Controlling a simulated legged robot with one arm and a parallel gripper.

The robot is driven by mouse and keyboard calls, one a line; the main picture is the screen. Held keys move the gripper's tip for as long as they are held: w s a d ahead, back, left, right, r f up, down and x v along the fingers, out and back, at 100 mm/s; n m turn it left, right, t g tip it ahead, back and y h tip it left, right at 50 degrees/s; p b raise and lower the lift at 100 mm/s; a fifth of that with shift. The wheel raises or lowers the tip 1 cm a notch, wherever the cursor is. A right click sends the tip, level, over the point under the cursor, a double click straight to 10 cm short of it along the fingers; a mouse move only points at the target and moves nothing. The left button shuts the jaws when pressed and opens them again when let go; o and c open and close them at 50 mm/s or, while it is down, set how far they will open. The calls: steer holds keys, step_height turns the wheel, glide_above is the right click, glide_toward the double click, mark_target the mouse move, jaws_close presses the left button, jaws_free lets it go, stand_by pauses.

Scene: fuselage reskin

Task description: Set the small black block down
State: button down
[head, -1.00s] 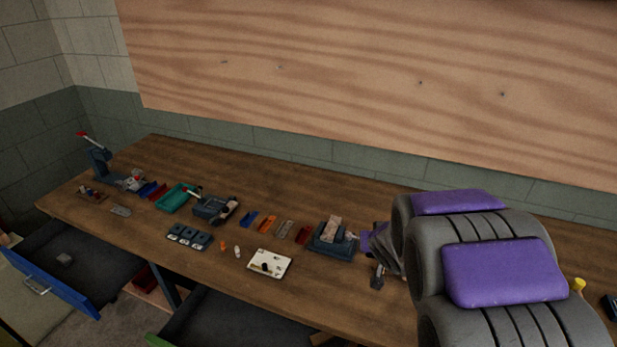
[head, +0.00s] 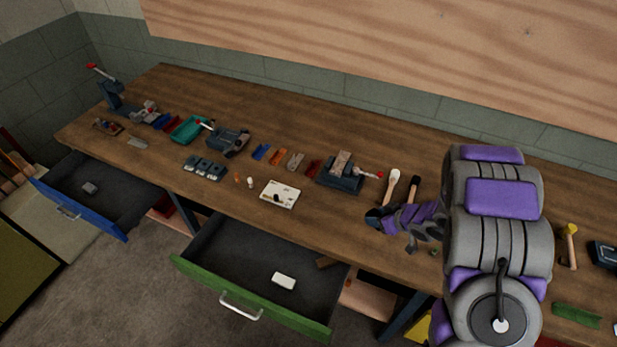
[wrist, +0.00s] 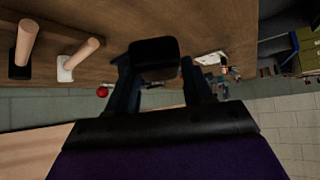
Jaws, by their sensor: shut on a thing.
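The small black block (wrist: 155,56) is between the two fingers of my gripper (wrist: 160,82) in the wrist view. The gripper is shut on it. In the head view my gripper (head: 378,219) is over the front part of the workbench (head: 330,222), right of the grey-blue vise-like fixture (head: 340,178). The block is too small and dark there to tell apart from the fingers. I cannot tell whether it touches the bench top.
A white plate (head: 280,189) with a small dark piece lies left of my gripper. Two handled tools (head: 392,182) (head: 412,188) stand behind it. A green-fronted drawer (head: 250,310) and a blue-fronted drawer (head: 82,212) are open below the bench. Bare wood lies between plate and gripper.

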steer(key=shift+n+g+y, duration=0.4)
steer(key=shift+n+g, duration=0.1)
steer(key=shift+n, duration=0.4)
steer(key=s, duration=0.1)
steer(key=s+a+f, duration=0.1)
steer(key=s+f+p, duration=0.1)
steer(key=shift+s+a+f, duration=0.2)
steer(key=shift+a+f, duration=0.15)
steer(key=shift+f, duration=0.05)
steer(key=w, duration=0.5)
steer(key=w+f, duration=0.1)
steer(key=w, duration=0.4)
steer(key=w+p, duration=0.1)
steer(key=w, duration=0.4)
steer(key=shift+w+f, duration=0.3)
step_height(320, 180, down, 4)
steer(key=shift+r, duration=0.25)
steer(key=shift+c, duration=2.3)
jaws_free()
